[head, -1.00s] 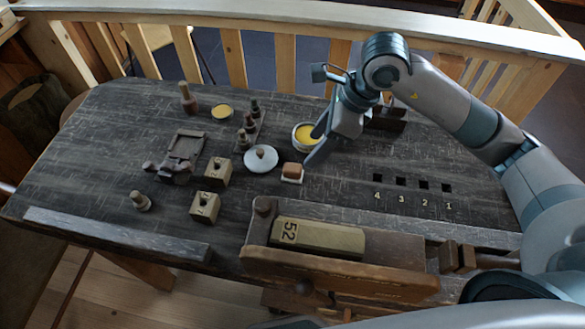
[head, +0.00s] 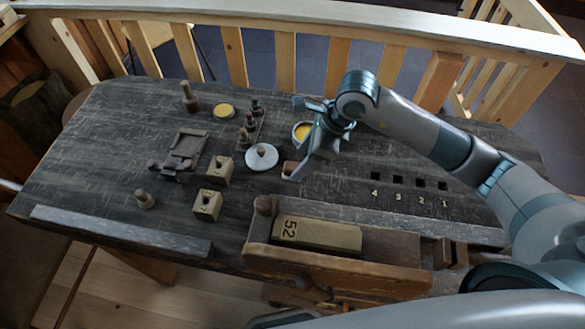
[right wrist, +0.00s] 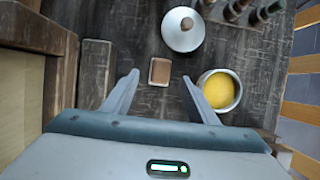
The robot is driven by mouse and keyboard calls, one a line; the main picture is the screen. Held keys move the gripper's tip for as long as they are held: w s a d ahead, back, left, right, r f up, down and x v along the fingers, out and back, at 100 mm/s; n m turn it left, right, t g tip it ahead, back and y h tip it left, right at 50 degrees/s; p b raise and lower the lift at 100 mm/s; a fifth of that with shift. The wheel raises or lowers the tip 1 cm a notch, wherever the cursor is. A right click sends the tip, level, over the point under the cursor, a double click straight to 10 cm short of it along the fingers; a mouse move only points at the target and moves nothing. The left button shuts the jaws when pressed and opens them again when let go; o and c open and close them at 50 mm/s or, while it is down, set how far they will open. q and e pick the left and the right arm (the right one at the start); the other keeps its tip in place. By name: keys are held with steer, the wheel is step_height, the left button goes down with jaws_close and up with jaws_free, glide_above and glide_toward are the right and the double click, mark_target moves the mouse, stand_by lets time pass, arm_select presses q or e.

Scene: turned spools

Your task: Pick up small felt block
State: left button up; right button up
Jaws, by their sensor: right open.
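The small felt block (head: 290,169) is a brown block with a pale base, lying on the dark bench to the right of the white lid. It also shows in the right wrist view (right wrist: 160,71), where its brown top faces the camera. My right gripper (head: 302,156) is open and empty, over the bench beside the block. In the right wrist view its two fingertips (right wrist: 160,77) stand on either side of the block, apart from it. In the head view the gripper partly hides the block's right side. My left gripper is not in view.
A tin of yellow paste (right wrist: 220,91) stands close to one finger. The white knobbed lid (head: 261,157) is left of the block. A wooden vise holding a block marked 52 (head: 318,234) lies at the front. Numbered square holes (head: 398,180) are on the right.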

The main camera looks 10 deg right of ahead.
mark_target(296, 167)
steer(key=shift+a+f+p, duration=0.15)
steer(key=shift+f+p, duration=0.15)
steer(key=p+x, duration=0.1)
steer(key=x, duration=0.2)
steer(key=shift+w+a+f, duration=0.1)
steer(key=shift+f, duration=0.4)
steer(key=c, duration=1.1)
